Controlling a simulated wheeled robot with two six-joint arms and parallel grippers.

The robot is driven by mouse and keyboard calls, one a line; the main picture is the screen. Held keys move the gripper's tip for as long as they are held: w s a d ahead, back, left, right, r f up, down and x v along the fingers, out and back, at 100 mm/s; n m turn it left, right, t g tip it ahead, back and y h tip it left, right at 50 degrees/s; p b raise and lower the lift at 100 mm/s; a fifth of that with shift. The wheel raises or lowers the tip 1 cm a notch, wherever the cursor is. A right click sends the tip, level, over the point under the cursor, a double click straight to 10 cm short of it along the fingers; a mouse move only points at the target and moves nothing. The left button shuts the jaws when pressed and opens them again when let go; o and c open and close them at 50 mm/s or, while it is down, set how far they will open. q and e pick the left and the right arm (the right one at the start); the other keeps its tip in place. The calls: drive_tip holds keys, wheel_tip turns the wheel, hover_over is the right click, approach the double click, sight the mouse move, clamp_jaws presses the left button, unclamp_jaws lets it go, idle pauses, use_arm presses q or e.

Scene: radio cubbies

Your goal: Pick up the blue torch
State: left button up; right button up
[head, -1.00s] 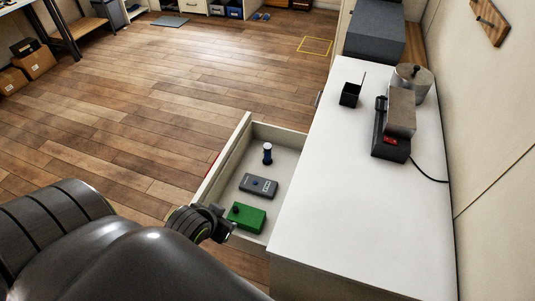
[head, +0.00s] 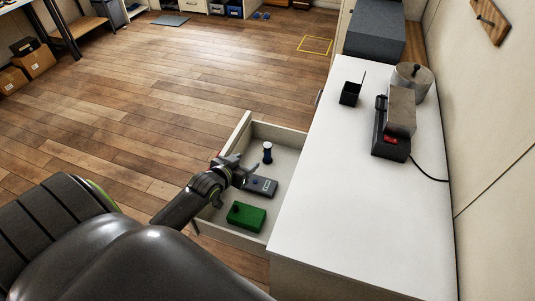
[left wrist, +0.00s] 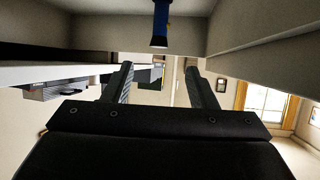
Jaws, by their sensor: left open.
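The blue torch (head: 267,153) stands upright in the open drawer (head: 288,133), near the drawer's far end. In the left wrist view the torch (left wrist: 160,22) shows at the top centre, beyond the fingertips. My left gripper (head: 246,170) is over the drawer, just left of and nearer than the torch, and apart from it. In the left wrist view its two fingers (left wrist: 160,76) are spread with nothing between them. My right gripper is not in view.
A grey device (head: 262,186) and a green box (head: 246,216) lie in the drawer on the near side of the torch. The white cabinet top (head: 330,190) borders the drawer on the right. Open wooden floor (head: 150,100) lies to the left.

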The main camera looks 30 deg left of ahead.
use_arm(q)
approach(265, 150)
drive_tip(key=x, duration=0.4)
drive_tip(key=shift+w+d+f+b, duration=0.1)
drive_tip(key=shift+w+b, duration=0.3)
drive_tip(key=shift+b+x, duration=0.5)
drive_tip(key=shift+x, duration=1.75)
drive_tip(key=shift+s+f, duration=0.1)
drive_tip(key=shift+f, duration=0.05)
drive_tip(key=c, duration=1.1)
